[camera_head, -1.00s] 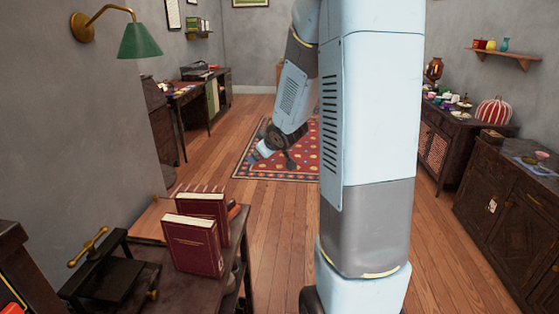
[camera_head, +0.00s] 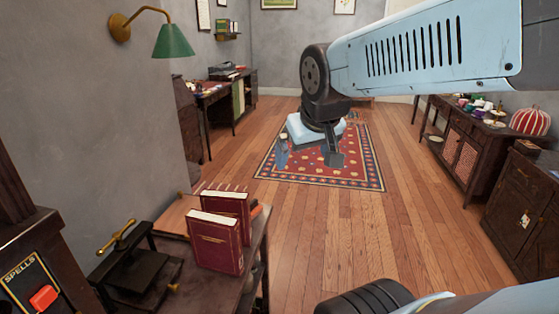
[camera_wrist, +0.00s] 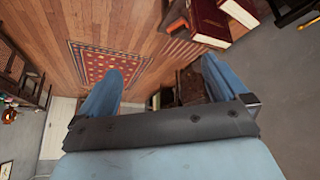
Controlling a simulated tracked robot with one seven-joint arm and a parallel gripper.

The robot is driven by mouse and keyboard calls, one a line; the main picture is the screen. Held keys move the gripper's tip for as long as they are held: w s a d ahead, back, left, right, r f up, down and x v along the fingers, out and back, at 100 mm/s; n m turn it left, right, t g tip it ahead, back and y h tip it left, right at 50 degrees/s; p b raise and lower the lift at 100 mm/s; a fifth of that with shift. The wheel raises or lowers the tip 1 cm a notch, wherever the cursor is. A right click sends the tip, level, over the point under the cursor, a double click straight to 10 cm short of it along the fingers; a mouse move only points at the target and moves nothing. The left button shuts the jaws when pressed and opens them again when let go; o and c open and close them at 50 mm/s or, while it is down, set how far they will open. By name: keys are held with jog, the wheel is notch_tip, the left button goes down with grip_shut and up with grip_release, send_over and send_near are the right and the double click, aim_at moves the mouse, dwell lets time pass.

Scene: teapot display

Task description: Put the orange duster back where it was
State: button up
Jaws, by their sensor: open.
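My gripper (camera_head: 308,157) hangs below my arm in front of the patterned rug in the head view. In the wrist view, its two blue fingers (camera_wrist: 160,75) are spread wide with nothing between them. I cannot clearly identify the orange duster. A small orange-red block (camera_head: 44,297) lies on the dark panel marked SPELLS (camera_head: 22,272) at the lower left. An orange item (camera_head: 257,210) shows partly behind the dark red books (camera_head: 215,241). I cannot tell whether either one is the duster. My gripper is apart from both.
The books stand on a dark table (camera_head: 232,283) beside a black press with a brass handle (camera_head: 133,262). A green wall lamp (camera_head: 173,41) hangs above. Cabinets (camera_head: 519,207) line the right side. The wooden floor (camera_head: 348,232) and rug (camera_head: 357,170) are clear.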

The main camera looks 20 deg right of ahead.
jog(key=shift+g+y, duration=0.4)
jog(key=s, duration=0.1)
jog(key=s+a, duration=0.1)
jog(key=s, duration=0.1)
jog(key=s+a, duration=0.1)
jog(key=shift+s+a+r, duration=0.15)
jog(key=shift+s, duration=0.25)
